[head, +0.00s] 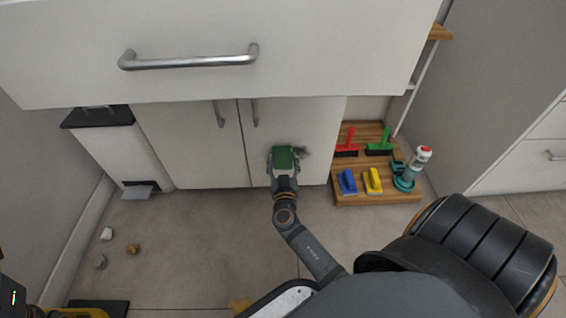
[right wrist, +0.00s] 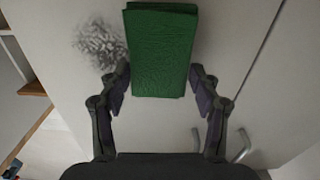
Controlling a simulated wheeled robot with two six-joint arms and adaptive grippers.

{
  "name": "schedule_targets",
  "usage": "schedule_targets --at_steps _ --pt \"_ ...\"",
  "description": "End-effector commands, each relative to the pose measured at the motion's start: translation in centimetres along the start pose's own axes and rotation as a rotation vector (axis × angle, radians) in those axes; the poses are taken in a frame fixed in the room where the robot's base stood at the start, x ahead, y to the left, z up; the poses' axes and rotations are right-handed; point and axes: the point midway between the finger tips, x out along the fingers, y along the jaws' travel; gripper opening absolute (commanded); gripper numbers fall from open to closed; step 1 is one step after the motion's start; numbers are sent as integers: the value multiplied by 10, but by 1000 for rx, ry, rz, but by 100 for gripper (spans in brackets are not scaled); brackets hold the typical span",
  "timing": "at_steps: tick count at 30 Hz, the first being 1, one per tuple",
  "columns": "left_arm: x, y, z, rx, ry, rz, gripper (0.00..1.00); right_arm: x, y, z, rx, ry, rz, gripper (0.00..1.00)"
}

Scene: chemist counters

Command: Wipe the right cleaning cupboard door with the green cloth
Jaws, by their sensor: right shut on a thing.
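The right cleaning cupboard door (head: 315,117) is white and shut, with a vertical handle near its left edge. A grey speckled smudge (head: 304,152) is on its lower part and also shows in the right wrist view (right wrist: 100,43). My right gripper (head: 284,165) is in front of this door, shut on the folded green cloth (head: 284,158). In the right wrist view the cloth (right wrist: 163,50) sticks out beyond the fingers, beside the smudge. I cannot tell whether the cloth touches the door. My left gripper is not in view.
A drawer front with a long handle (head: 190,61) overhangs the doors. A bin (head: 119,150) stands left. Small litter (head: 133,249) lies on the floor.

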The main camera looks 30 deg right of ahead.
Motion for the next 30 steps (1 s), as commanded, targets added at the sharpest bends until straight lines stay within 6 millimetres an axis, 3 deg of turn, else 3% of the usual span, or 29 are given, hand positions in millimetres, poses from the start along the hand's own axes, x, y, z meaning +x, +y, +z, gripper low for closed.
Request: schedule_targets --at_steps 17,30 --pt "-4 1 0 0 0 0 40 10 1 0 0 0 0 38" --pt "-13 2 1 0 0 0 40 8 35 1 -1 0 -1 38"
